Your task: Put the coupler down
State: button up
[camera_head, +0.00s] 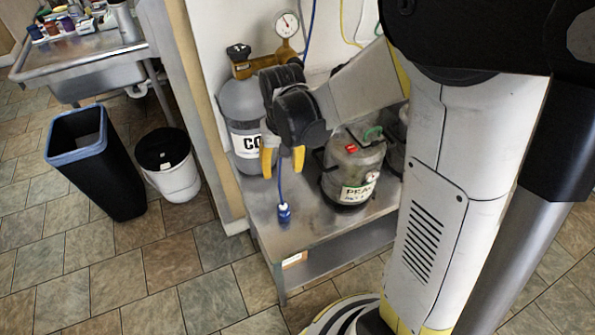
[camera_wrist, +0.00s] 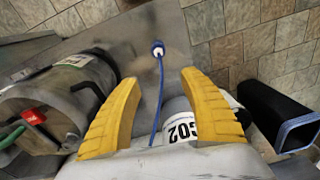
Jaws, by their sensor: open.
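The coupler (camera_head: 284,213) is a small blue piece with a pale collar on the end of a blue hose. It is at the metal bench (camera_head: 320,232), near its front left edge. In the wrist view the coupler (camera_wrist: 158,48) shows against the grey bench top, ahead of the fingertips. It looks set on the bench, but I cannot tell for sure that it touches. My gripper (camera_head: 283,160) is above it with yellow fingers apart. In the wrist view the gripper (camera_wrist: 160,80) is open, and the blue hose runs through the gap between the fingers.
A grey keg (camera_head: 355,170) with a red tag stands right of the coupler. A CO2 cylinder (camera_head: 240,115) with a gauge (camera_head: 287,24) stands behind left. A black bin (camera_head: 98,165), a white bucket (camera_head: 172,170) and a sink counter (camera_head: 80,50) are at left. Tiled floor is clear in front.

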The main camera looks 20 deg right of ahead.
jog(key=s+r+n+t, duration=0.1)
jog(key=s+r+t, duration=0.5)
jog(key=s+r, duration=0.6)
jog(key=shift+s+a+r+n, duration=0.15)
jog(key=shift+s+r+n, duration=0.15)
jog(key=shift+r, duration=0.35)
dwell(0.4)
